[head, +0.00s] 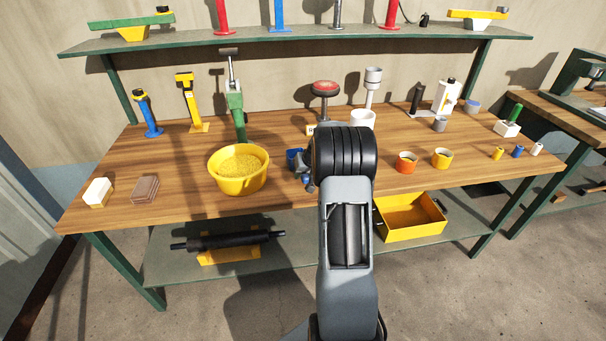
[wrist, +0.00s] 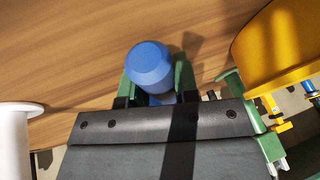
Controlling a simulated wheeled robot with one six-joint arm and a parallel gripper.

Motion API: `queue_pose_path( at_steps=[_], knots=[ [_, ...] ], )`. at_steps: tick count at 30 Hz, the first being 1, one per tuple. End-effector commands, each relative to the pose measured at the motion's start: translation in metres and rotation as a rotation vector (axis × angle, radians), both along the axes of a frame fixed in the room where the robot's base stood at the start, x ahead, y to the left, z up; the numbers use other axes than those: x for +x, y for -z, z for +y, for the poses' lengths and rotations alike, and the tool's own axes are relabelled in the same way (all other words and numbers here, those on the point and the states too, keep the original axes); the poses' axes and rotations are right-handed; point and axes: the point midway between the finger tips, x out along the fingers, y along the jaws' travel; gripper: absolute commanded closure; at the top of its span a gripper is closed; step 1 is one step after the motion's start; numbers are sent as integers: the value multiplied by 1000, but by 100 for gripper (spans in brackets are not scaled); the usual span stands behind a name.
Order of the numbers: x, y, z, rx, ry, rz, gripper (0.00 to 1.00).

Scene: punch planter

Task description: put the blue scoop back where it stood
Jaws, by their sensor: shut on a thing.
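The blue scoop (head: 294,158) shows in the head view as a small blue piece just left of my wrist, most of it hidden behind my arm. In the wrist view a rounded blue part of it (wrist: 150,64) sits between the fingers of my gripper (wrist: 155,92). My gripper is shut on the scoop; its fingers are mostly hidden in the head view. The scoop is over the wooden bench top (head: 180,155), right of the yellow bowl (head: 239,183) of yellow grains. I cannot tell whether the scoop touches the bench.
A green lever tool (head: 236,107) stands behind the bowl. A white cup (head: 362,119) and a red-topped stand (head: 326,92) are behind my wrist.

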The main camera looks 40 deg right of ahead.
Motion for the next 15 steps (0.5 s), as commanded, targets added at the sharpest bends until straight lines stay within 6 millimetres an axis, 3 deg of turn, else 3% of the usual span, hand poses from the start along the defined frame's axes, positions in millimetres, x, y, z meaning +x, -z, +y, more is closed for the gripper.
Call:
queue_pose_path(
  at_steps=[15],
  knots=[
    [0, 7, 0, -1, 0, -2, 100]
  ],
)
